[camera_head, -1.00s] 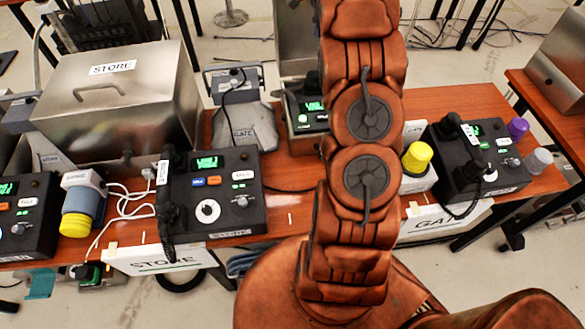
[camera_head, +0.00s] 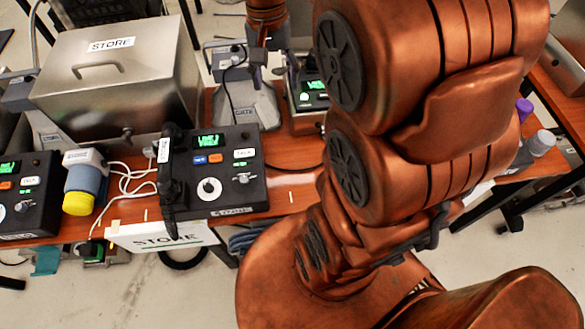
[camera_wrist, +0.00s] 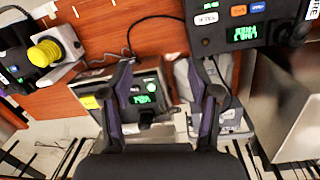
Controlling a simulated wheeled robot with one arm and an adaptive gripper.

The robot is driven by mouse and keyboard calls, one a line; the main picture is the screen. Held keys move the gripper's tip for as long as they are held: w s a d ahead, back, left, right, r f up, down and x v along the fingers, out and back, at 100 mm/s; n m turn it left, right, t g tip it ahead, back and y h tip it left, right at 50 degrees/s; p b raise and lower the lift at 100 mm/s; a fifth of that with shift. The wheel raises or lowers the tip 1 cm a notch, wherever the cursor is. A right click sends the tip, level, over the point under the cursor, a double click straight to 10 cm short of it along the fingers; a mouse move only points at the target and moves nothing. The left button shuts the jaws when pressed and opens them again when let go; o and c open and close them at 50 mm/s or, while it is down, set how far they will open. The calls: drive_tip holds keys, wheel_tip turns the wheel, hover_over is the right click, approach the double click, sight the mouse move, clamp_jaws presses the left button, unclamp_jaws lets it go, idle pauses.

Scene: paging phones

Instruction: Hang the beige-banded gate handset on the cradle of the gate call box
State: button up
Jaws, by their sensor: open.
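A grey sloped stand marked GATE (camera_head: 248,108) is on the table, with a dark cord over it. It also shows in the wrist view (camera_wrist: 232,118). Right beside it is a metal-cased box with a lit green screen (camera_head: 310,100); it also shows in the wrist view (camera_wrist: 140,92). A dark piece (camera_wrist: 148,117) lies at that box's edge. I cannot make out a beige band, so I cannot tell which piece is the gate handset. My gripper (camera_wrist: 163,85) is open and empty above the box and stand; in the head view it is partly visible (camera_head: 266,72).
The black store console (camera_head: 210,170) has its dark handset (camera_head: 170,180) along its left side. A metal STORE box (camera_head: 110,95) stands behind. A yellow-capped unit (camera_wrist: 45,52) is at the wrist view's left. My arm hides the right table. Bare wood shows between the consoles.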

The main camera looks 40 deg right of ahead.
drive_tip(key=s+a+f+n, duration=0.2)
drive_tip(key=s+a+n, duration=0.2)
drive_tip(key=s, duration=0.4)
drive_tip(key=s+a+f+n, duration=0.3)
drive_tip(key=s+a+n, duration=0.1)
drive_tip(key=s, duration=0.5)
drive_tip(key=shift+a+g, duration=0.3)
